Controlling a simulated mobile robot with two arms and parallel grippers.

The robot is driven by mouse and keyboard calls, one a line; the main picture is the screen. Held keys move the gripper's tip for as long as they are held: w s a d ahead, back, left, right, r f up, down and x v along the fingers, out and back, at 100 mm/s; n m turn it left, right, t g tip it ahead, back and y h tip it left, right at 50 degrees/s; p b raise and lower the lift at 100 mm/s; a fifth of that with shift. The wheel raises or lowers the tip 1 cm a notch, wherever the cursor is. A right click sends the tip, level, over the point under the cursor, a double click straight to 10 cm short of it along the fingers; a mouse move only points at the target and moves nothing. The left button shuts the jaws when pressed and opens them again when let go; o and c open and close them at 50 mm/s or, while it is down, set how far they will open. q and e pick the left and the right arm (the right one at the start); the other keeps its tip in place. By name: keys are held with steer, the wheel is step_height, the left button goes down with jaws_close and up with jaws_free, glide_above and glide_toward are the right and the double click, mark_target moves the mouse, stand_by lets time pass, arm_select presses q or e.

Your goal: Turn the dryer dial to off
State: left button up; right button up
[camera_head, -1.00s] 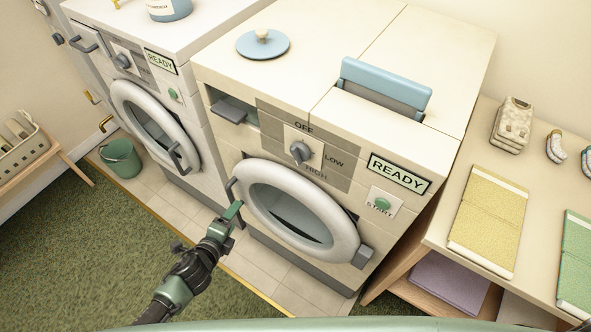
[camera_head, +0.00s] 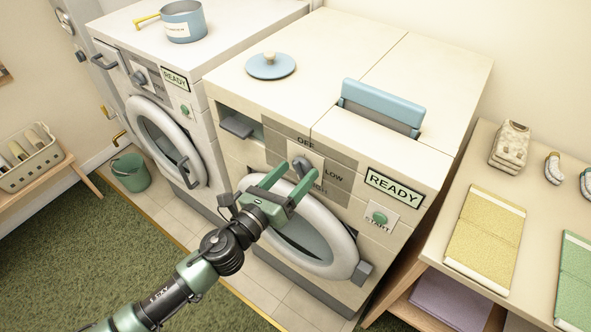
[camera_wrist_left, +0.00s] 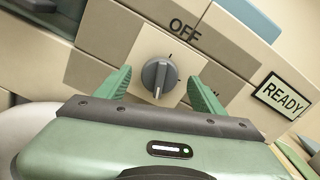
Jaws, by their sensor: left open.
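The dryer dial (camera_head: 303,164) is a dark grey knob on the light square plate of the right machine's control panel, with OFF above it, LOW to its right and HIGH below, partly covered. In the left wrist view the dial (camera_wrist_left: 159,77) shows a pale mark at its lower end, away from the OFF label (camera_wrist_left: 185,31). My left gripper (camera_head: 299,171) is open in front of the panel, its green fingers on either side of the dial. In the wrist view a gap shows between the dial and each finger. My right gripper is not in view.
The dryer's round door (camera_head: 345,243) is below my left gripper. A START button (camera_head: 379,218) and READY sign (camera_head: 394,187) are right of the dial. A second machine (camera_head: 205,130) stands left. A table (camera_head: 440,235) with folded cloths stands right.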

arm_select(q)
steer(key=shift+w+d, duration=0.15)
steer(key=shift+w, duration=0.1)
steer(key=c, duration=1.4)
